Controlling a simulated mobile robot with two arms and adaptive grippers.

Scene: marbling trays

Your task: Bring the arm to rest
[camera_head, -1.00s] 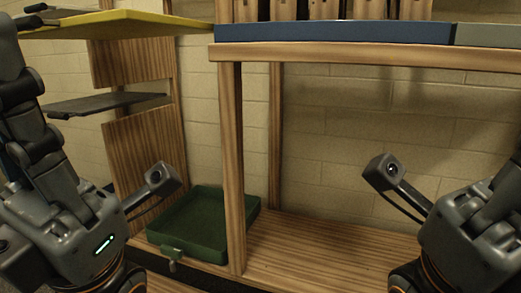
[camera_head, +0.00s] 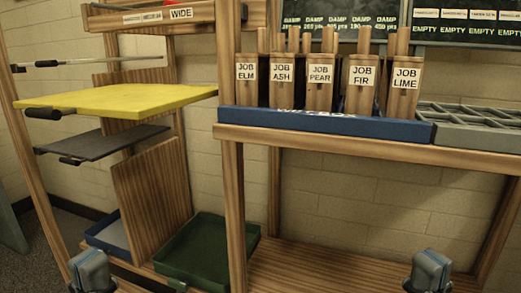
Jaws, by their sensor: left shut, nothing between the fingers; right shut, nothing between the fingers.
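My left gripper (camera_head: 90,271) shows at the bottom left edge, in front of the lower shelf. It is shut and empty. My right gripper (camera_head: 428,271) shows at the bottom right edge, also shut and empty, in front of the wooden lower shelf board. Only the upper ends of both show; the rest of each arm is cut off by the frame. Neither gripper appears to touch anything.
A blue tray (camera_head: 300,122) holds labelled wooden job blocks on the upper shelf; a grey rack (camera_head: 475,135) stands beside it. A yellow board (camera_head: 120,99) and a dark board (camera_head: 100,143) jut out at left. A green tray (camera_head: 207,258) sits low.

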